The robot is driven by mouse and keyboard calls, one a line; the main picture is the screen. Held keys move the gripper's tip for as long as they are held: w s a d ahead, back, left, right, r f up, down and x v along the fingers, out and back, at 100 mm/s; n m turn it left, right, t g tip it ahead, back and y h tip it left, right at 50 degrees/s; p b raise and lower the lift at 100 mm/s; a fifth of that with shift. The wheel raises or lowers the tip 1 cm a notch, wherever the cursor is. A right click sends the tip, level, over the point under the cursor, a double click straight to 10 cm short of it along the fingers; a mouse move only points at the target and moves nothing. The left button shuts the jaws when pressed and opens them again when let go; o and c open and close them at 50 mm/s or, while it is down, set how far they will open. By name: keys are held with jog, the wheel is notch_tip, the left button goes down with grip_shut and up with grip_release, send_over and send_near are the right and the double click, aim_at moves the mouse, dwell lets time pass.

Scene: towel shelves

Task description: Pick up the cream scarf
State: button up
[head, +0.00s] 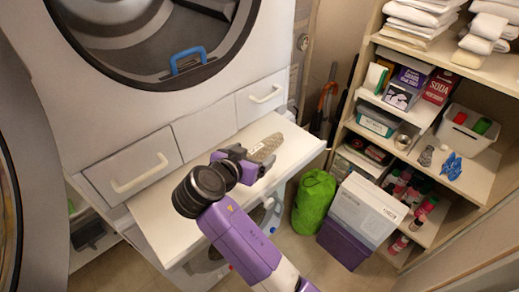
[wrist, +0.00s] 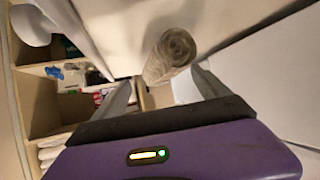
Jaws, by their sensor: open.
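The cream scarf (head: 267,147) looks like a rolled, textured greyish-beige bundle on the white pull-out shelf (head: 180,205) under the washer. In the wrist view the scarf (wrist: 168,58) shows its coiled end, just ahead of and between the fingertips. My gripper (head: 250,161) is above the shelf, right at the scarf's near end. In the wrist view my gripper (wrist: 161,77) has its two grey fingers spread apart, with nothing clamped. Whether a finger touches the scarf I cannot tell.
The washer front (head: 130,100) rises behind the shelf, with a drawer handle (head: 267,94) close to the scarf. Wooden shelves (head: 465,180) hold towels and bottles at far right.

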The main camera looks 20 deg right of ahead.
jog(key=shift+x, duration=1.1)
jog(key=c, duration=1.8)
